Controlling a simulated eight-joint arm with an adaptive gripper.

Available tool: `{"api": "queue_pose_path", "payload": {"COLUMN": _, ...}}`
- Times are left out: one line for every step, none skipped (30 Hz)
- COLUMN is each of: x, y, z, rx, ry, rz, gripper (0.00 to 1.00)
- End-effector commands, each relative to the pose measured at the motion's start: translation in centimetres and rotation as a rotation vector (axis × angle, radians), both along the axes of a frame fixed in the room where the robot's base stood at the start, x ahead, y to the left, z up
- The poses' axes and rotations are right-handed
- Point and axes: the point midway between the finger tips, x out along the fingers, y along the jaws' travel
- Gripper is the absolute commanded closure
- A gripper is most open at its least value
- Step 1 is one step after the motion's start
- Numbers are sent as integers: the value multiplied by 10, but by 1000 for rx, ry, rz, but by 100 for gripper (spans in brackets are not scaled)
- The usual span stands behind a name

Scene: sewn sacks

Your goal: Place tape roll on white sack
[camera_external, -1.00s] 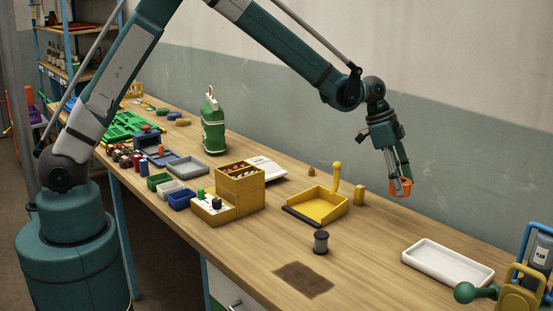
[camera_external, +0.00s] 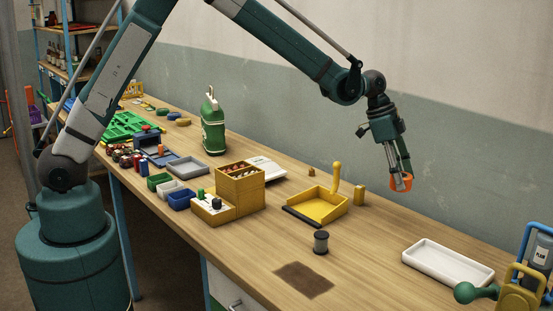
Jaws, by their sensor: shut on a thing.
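My gripper (camera_external: 397,176) is shut on an orange tape roll (camera_external: 403,187), a small ring at the fingertips. It holds the roll in the air towards the back edge of the table, to the right of the yellow dustpan. I cannot make out a thing that is clearly a white sack. A flat white thing (camera_external: 268,168) lies partly hidden behind the wooden box, and I cannot tell what it is. A shallow white tray (camera_external: 420,267) stands at the right, nearer the camera than my gripper.
A yellow dustpan (camera_external: 322,208) with an upright handle and a small yellow block (camera_external: 359,195) stand left of my gripper. A dark spool (camera_external: 321,242) and a brown patch (camera_external: 303,280) are nearer the front. Table between spool and white tray is clear.

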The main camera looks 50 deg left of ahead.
Motion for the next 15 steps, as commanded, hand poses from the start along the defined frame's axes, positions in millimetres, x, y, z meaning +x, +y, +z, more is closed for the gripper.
{"api": "queue_pose_path", "payload": {"x": -1, "y": 0, "z": 9, "rx": 0, "ry": 0, "rz": 0, "gripper": 71}}
{"api": "queue_pose_path", "payload": {"x": -1, "y": 0, "z": 14, "rx": 0, "ry": 0, "rz": 0, "gripper": 71}}
{"api": "queue_pose_path", "payload": {"x": 0, "y": 0, "z": 21, "rx": 0, "ry": 0, "rz": 0, "gripper": 71}}
{"api": "queue_pose_path", "payload": {"x": 0, "y": 0, "z": 26, "rx": 0, "ry": 0, "rz": 0, "gripper": 71}}
{"api": "queue_pose_path", "payload": {"x": 0, "y": 0, "z": 32, "rx": 0, "ry": 0, "rz": 0, "gripper": 71}}
{"api": "queue_pose_path", "payload": {"x": -1, "y": 0, "z": 41, "rx": 0, "ry": 0, "rz": 0, "gripper": 71}}
{"api": "queue_pose_path", "payload": {"x": -1, "y": 0, "z": 46, "rx": 0, "ry": 0, "rz": 0, "gripper": 71}}
{"api": "queue_pose_path", "payload": {"x": 0, "y": 0, "z": 50, "rx": 0, "ry": 0, "rz": 0, "gripper": 71}}
{"api": "queue_pose_path", "payload": {"x": 0, "y": 0, "z": 58, "rx": 0, "ry": 0, "rz": 0, "gripper": 71}}
{"api": "queue_pose_path", "payload": {"x": 0, "y": 0, "z": 63, "rx": 0, "ry": 0, "rz": 0, "gripper": 71}}
{"api": "queue_pose_path", "payload": {"x": -1, "y": 0, "z": 69, "rx": 0, "ry": 0, "rz": 0, "gripper": 71}}
{"api": "queue_pose_path", "payload": {"x": 0, "y": 0, "z": 75, "rx": 0, "ry": 0, "rz": 0, "gripper": 71}}
{"api": "queue_pose_path", "payload": {"x": 0, "y": 0, "z": 79, "rx": 0, "ry": 0, "rz": 0, "gripper": 71}}
{"api": "queue_pose_path", "payload": {"x": 0, "y": 0, "z": 84, "rx": 0, "ry": 0, "rz": 0, "gripper": 71}}
{"api": "queue_pose_path", "payload": {"x": 0, "y": 0, "z": 90, "rx": 0, "ry": 0, "rz": 0, "gripper": 71}}
